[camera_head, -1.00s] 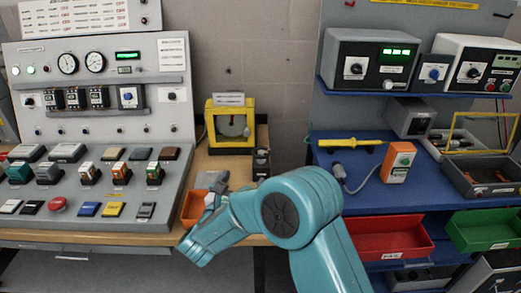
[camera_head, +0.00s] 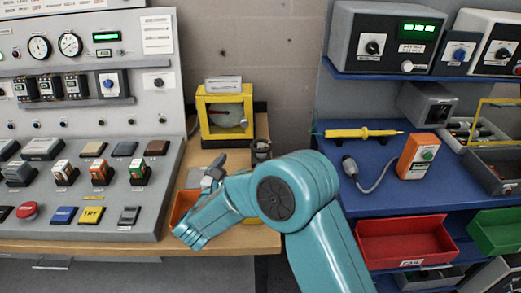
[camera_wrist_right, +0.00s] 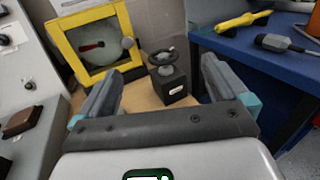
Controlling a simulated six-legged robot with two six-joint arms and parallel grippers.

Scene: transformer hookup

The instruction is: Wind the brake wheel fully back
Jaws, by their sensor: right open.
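The brake wheel (camera_wrist_right: 162,58) is a small dark handwheel on a black box (camera_wrist_right: 172,84) with a white label. In the head view the wheel (camera_head: 261,146) stands on the wooden bench, right of the yellow gauge frame, its lower part hidden behind my right arm. My right gripper (camera_wrist_right: 160,72) is open and empty. In the wrist view the wheel appears between its two grey fingers, farther off and apart from them. In the head view the right gripper (camera_head: 212,176) is over the bench, left of the wheel. My left gripper is out of view.
A sloped control panel (camera_head: 150,215) is at left. An orange bin (camera_head: 183,206) sits by the gripper. A blue shelf (camera_head: 335,170) with a yellow probe and orange tester is at right.

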